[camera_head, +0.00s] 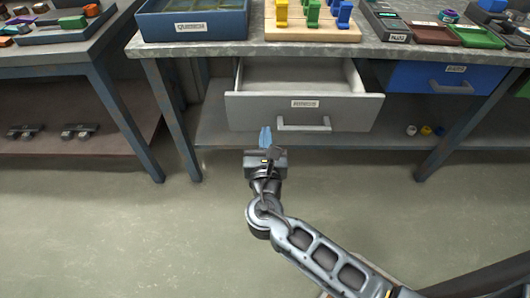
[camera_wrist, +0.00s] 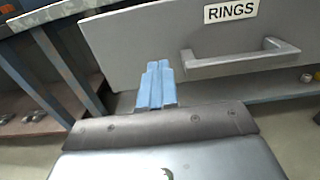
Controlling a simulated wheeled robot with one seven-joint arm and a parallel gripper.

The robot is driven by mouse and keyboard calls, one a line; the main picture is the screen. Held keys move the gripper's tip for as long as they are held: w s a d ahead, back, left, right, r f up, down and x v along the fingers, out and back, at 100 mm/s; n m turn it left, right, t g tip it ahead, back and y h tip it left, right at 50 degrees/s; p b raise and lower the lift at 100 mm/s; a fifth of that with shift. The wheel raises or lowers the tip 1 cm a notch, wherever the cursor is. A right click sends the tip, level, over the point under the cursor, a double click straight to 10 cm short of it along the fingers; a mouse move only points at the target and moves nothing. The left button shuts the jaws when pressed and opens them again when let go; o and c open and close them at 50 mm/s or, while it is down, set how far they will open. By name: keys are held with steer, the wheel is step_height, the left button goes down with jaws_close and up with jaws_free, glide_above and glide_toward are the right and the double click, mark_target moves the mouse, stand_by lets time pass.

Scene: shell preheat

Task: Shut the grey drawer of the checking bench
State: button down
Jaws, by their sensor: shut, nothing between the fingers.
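The grey drawer (camera_head: 272,110) hangs under the checking bench (camera_head: 330,50) and is pulled out, with its empty-looking inside showing. Its front carries a label and a bar handle (camera_head: 303,124). In the wrist view the drawer front (camera_wrist: 140,40) fills the upper part, its label reads RINGS, and the handle (camera_wrist: 240,60) is to the right of my fingers. My gripper (camera_head: 265,136) has blue fingers, shut and empty. The fingers (camera_wrist: 157,84) point at the lower left part of the drawer front. I cannot tell whether they touch it.
A blue drawer (camera_head: 430,78) sits shut to the right under the same bench. Bench legs (camera_head: 172,120) stand on both sides. Trays, a peg board (camera_head: 310,33) and small parts cover the bench top. Another bench (camera_head: 60,60) is at the left. The floor (camera_head: 120,230) in front is clear.

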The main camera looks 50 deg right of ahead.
mark_target(266, 114)
steer(key=shift+x, duration=2.55)
steer(key=shift+d, duration=0.1)
steer(key=b+x, duration=0.2)
steer(key=x, duration=1.6)
steer(key=shift+w+d, duration=0.15)
steer(key=shift+w, duration=0.05)
steer(key=shift+w+d, duration=0.2)
steer(key=shift+d, duration=0.05)
steer(key=shift+w+d+r, duration=0.15)
steer(key=shift+d+r, duration=0.05)
